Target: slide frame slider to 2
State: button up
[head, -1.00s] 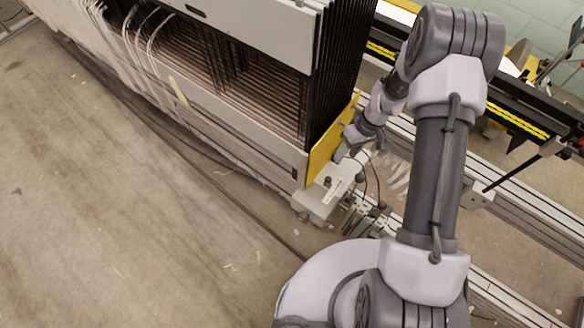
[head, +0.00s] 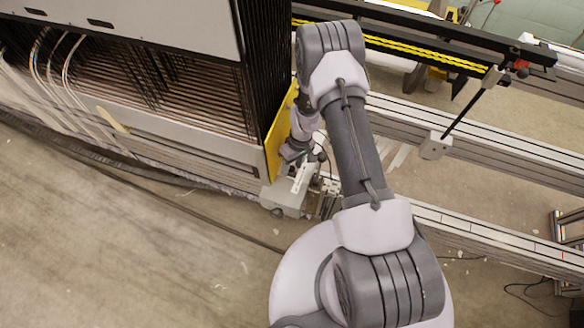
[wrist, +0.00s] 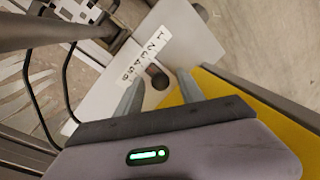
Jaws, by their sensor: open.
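The frame slider's light grey plate (wrist: 195,35) fills the top of the wrist view. A white strip with a row of printed numbers (wrist: 145,55) runs across it. A dark round knob (wrist: 157,78) stands beside the strip. My gripper (wrist: 160,80) is open, with one finger on each side of the knob in the picture; contact is not clear. In the head view my gripper (head: 292,152) is just above the pale slider block (head: 284,197), at the corner of the machine. The knob's exact setting against the numbers is hard to read.
The yellow panel (head: 279,130) stands close beside my gripper, and also shows in the wrist view (wrist: 235,120). The tall machine with dark frames (head: 180,90) is left of it. Metal rails (head: 480,148) run to the right. Dark cables (wrist: 38,105) hang nearby.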

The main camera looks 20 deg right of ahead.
jog(key=shift+f, duration=0.1)
grip_shut()
dwell(1.4)
